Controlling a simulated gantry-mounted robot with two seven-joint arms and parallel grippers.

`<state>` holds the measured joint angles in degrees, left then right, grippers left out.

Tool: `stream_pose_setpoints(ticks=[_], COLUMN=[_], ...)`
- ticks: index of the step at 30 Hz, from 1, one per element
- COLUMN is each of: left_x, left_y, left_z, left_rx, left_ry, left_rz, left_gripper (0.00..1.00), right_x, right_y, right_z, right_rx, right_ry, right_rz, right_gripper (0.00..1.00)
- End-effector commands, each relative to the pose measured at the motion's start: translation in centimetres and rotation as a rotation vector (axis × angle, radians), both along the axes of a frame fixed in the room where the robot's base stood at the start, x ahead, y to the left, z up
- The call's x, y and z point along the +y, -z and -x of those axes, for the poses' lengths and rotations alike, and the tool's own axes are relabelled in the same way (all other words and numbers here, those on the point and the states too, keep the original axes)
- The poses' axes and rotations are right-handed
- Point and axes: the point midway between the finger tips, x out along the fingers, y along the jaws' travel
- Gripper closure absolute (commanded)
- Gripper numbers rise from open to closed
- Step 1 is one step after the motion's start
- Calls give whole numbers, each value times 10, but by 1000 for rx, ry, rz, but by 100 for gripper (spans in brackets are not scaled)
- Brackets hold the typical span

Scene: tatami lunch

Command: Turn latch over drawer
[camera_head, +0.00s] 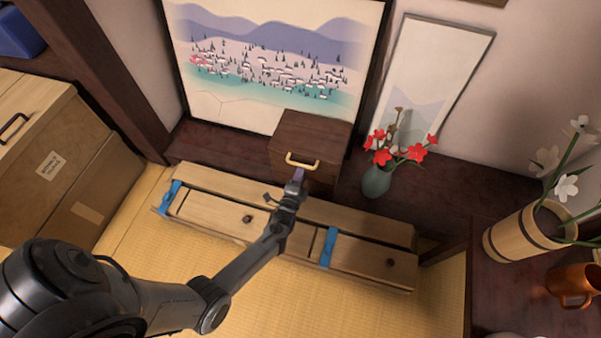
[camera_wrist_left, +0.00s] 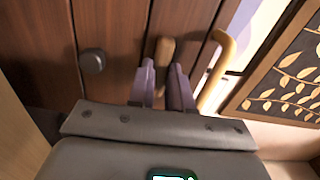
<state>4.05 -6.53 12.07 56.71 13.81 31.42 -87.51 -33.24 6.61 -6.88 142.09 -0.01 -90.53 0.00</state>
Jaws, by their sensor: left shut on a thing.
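A dark wooden box (camera_head: 312,130) stands on the ledge, its front carrying a brass handle (camera_head: 302,162). In the left wrist view, the front shows vertical panel lines, a dark round knob (camera_wrist_left: 92,60), a small brown wooden latch (camera_wrist_left: 165,50) and the brass handle (camera_wrist_left: 218,72). My left gripper (camera_head: 298,174) reaches the box front just below the handle. Its purple fingers (camera_wrist_left: 163,70) are shut on the latch, which lies between the handle and the knob in the wrist view. In the head view the gripper hides the latch. My right gripper is out of view.
A long wooden case (camera_head: 215,208) with blue ties lies on the tatami (camera_head: 240,285) under my left arm. A green vase (camera_head: 376,180) with red flowers stands right of the box. A landscape picture (camera_head: 270,60) leans behind it. Cardboard boxes (camera_head: 70,165) stand left.

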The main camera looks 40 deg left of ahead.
Motion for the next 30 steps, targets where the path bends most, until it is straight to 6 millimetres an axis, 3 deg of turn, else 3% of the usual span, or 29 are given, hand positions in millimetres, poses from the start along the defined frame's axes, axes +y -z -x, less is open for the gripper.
stream_pose_setpoints(ticks=[8, 30], left_x=[0, 1], left_y=[-1, -1], left_z=[0, 0], left_rx=[-67, -347], left_ry=[0, -1], left_rz=[153, 791], left_gripper=[100, 100], right_x=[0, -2], right_y=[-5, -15], right_z=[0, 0], right_rx=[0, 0], right_ry=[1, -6], right_rz=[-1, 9], right_gripper=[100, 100])
